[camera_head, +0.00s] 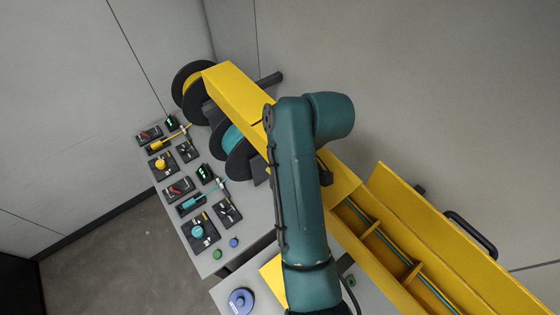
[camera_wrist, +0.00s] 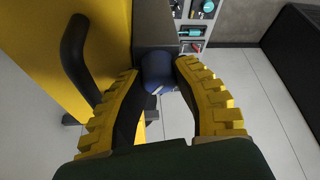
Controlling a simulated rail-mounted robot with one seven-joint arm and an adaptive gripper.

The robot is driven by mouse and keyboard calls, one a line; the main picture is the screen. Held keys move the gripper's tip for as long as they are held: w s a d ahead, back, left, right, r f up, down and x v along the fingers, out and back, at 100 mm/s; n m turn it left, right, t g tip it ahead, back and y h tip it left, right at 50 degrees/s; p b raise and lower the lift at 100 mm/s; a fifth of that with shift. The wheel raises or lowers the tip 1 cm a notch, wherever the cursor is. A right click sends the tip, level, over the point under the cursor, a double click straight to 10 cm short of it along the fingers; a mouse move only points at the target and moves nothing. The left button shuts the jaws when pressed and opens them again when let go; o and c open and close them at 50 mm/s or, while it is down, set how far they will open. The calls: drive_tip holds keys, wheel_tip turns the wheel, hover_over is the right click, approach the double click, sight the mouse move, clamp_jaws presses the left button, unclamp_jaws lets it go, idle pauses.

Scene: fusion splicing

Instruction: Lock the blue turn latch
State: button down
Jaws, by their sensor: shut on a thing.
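In the wrist view, the blue turn latch (camera_wrist: 158,72) is a rounded dark blue knob at the end of a grey surface, with a small white mark on its near side. My gripper (camera_wrist: 160,66) has its two yellow ribbed fingers on either side of the knob, shut on it. The fingertips cover the knob's left and right edges.
In the wrist view, a yellow panel with a black handle (camera_wrist: 78,55) stands close left of my fingers. In the head view, a long yellow trough (camera_head: 390,262) runs to the lower right, its flap raised. A panel with switches and reels (camera_head: 186,90) stands left. A round blue knob (camera_head: 241,300) sits at the bottom.

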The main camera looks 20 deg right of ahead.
drive_tip(key=m+h, duration=0.1)
drive_tip(key=m, duration=0.2)
drive_tip(key=m+h, duration=0.1)
drive_tip(key=m, duration=0.2)
drive_tip(key=shift+a+f+m, duration=0.1)
drive_tip(key=shift+f+m, duration=0.1)
drive_tip(key=shift+m, duration=0.1)
drive_tip(key=m+h, duration=0.1)
drive_tip(key=m, duration=0.2)
drive_tip(key=m+h, duration=0.1)
drive_tip(key=m, duration=0.1)
drive_tip(key=shift+m+h, duration=0.3)
drive_tip(key=shift+m, duration=0.1)
drive_tip(key=shift+f, duration=0.1)
drive_tip(key=c, duration=0.8)
unclamp_jaws()
drive_tip(key=shift+o, duration=0.2)
drive_tip(key=shift+r, duration=0.2)
drive_tip(key=v, duration=1.2)
